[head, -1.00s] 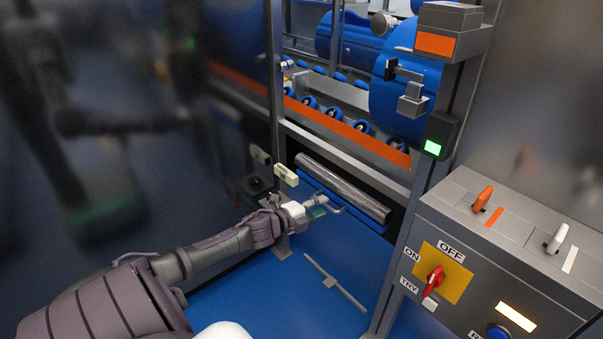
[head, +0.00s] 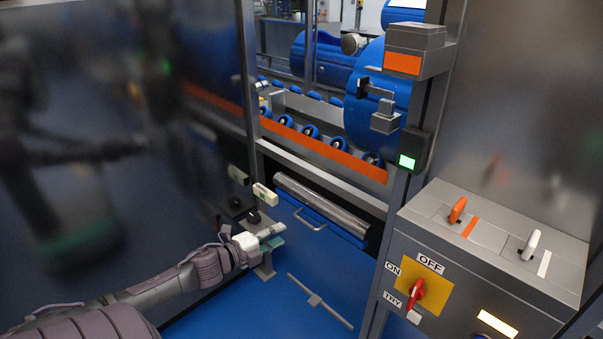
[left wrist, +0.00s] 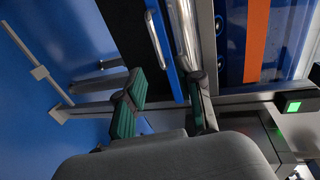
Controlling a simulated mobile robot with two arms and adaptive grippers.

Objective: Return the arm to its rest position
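My left arm (head: 150,292) reaches in from the lower left in the head view, low in front of the machine. My left gripper (head: 277,236) is at its end, to the left of a blue panel with a wire-like handle (head: 311,221), and looks apart from that handle. In the left wrist view my left gripper (left wrist: 164,112) shows two green-padded fingers spread apart with nothing between them. My right gripper is not in view.
A control box (head: 490,255) with a red rotary switch (head: 416,293) stands at the right. A metal post (head: 392,205) with a green-lit unit (head: 408,160) rises beside it. A dark glossy panel (head: 120,150) fills the left. The blue floor (head: 255,310) is mostly clear.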

